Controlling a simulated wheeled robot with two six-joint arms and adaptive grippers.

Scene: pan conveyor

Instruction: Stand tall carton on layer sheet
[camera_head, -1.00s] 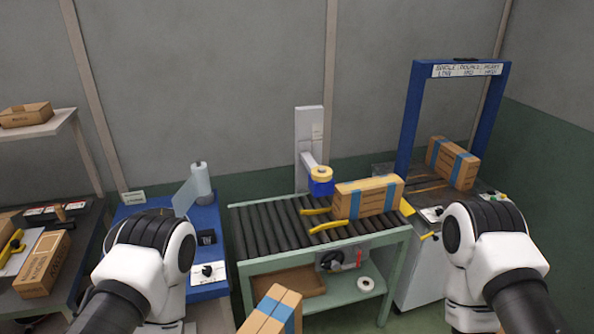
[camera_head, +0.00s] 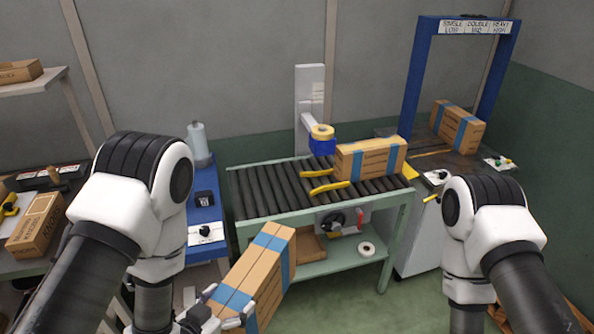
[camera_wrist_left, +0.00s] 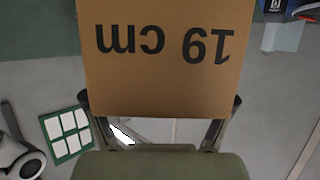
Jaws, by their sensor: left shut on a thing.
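A tall brown carton with blue tape bands (camera_head: 257,272) is held tilted low in front of the conveyor in the head view. My left gripper (camera_head: 215,312) is shut on it, near its lower left side. In the left wrist view the carton's face (camera_wrist_left: 165,60) reads "19 cm" upside down and lies between the two fingers (camera_wrist_left: 160,110). My right arm shows at the right of the head view, but its gripper is not in view. I cannot make out a layer sheet for certain.
A roller conveyor (camera_head: 250,195) carries another taped carton (camera_head: 370,158) and yellow guides. A bench at left holds a carton (camera_head: 35,225). A green-edged card with white squares (camera_wrist_left: 66,133) lies below.

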